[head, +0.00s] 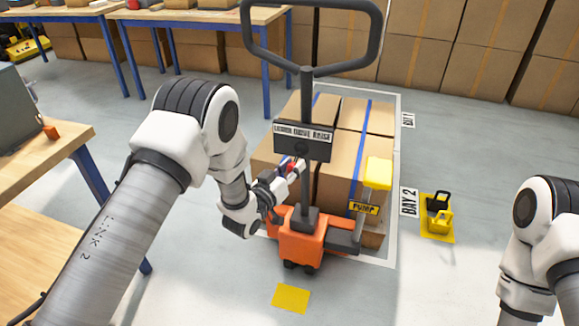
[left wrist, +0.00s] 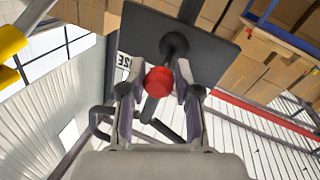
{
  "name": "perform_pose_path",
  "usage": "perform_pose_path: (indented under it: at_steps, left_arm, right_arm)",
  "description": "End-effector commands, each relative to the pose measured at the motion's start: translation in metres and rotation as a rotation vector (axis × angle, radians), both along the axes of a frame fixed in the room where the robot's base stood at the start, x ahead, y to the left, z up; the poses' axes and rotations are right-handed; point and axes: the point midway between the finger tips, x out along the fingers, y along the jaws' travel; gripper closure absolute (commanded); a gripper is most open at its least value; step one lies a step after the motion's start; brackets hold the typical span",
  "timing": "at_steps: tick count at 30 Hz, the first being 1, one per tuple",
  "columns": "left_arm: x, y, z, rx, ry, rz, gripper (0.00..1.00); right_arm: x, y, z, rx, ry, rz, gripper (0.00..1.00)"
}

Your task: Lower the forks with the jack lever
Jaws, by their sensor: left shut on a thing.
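An orange pallet jack (head: 301,238) stands in front of stacked cardboard boxes (head: 342,145). Its tall dark handle ends in a loop (head: 312,70) at the top. A black plate (head: 303,140) with white lettering is fixed on the handle; the lettering is only partly legible. A jack lever with a red knob (left wrist: 159,81) sticks out from the plate. My left gripper (head: 297,168) is at the lever just below the plate. In the left wrist view its fingers (left wrist: 160,88) are closed around the red knob. My right gripper is out of view; only part of my right arm shows.
A yellow pedal with a "PUMP" label (head: 363,208) is at the jack's right side. A wooden table (head: 42,150) stands at left. The floor in front is open.

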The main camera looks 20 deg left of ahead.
Motion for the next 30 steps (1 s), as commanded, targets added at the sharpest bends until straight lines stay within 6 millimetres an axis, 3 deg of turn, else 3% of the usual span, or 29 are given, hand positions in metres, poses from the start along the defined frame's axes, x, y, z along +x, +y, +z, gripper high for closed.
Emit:
perform_pose_path:
  at_steps: [5,6,8,20,30]
  left_arm:
    - [-0.001,-0.003,0.000,0.002,0.000,-0.009,1.00]
    - [-0.001,-0.003,0.000,0.002,0.000,-0.009,0.65]
    - [-0.001,-0.003,0.000,0.002,0.000,-0.009,0.48]
    - [-0.009,0.002,-0.001,0.002,0.002,-0.003,0.48]
    - [-0.085,0.024,-0.001,0.000,0.004,-0.003,0.48]
  right_arm:
    - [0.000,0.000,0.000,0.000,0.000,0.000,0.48]
    - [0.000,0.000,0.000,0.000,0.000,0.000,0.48]
    - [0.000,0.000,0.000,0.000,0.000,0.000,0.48]
    - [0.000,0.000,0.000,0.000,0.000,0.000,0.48]
    - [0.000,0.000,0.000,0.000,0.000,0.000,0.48]
